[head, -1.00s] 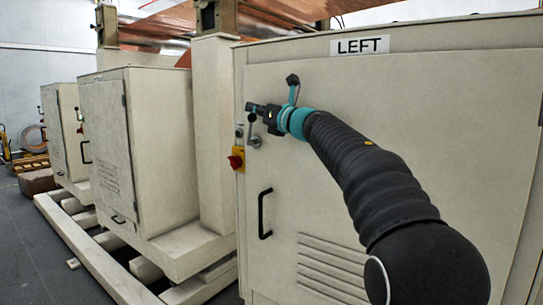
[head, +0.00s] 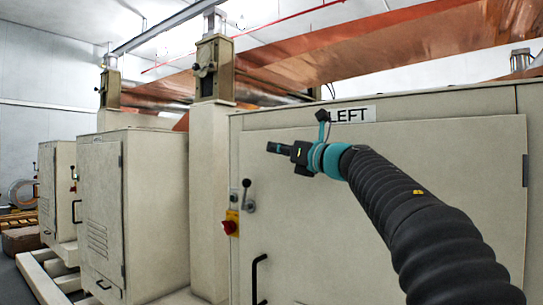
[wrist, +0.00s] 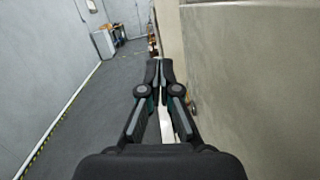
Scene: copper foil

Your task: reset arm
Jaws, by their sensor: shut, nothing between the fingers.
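My arm comes in from the lower right of the head view and reaches toward the left. My gripper (head: 272,147) is at its end, in front of the beige cabinet (head: 400,210) marked LEFT. It also shows in the wrist view (wrist: 159,64), where its fingertips are together with nothing between them. The gripper is above and to the right of the lever (head: 248,196) and the red and yellow switch (head: 230,223), apart from both.
The cabinet has a black handle (head: 258,280) low on its left. More beige cabinets (head: 104,208) stand further left. Copper foil (head: 390,50) stretches overhead. In the wrist view, a cabinet wall (wrist: 255,80) is close on the right; open grey floor (wrist: 95,120) lies to the left.

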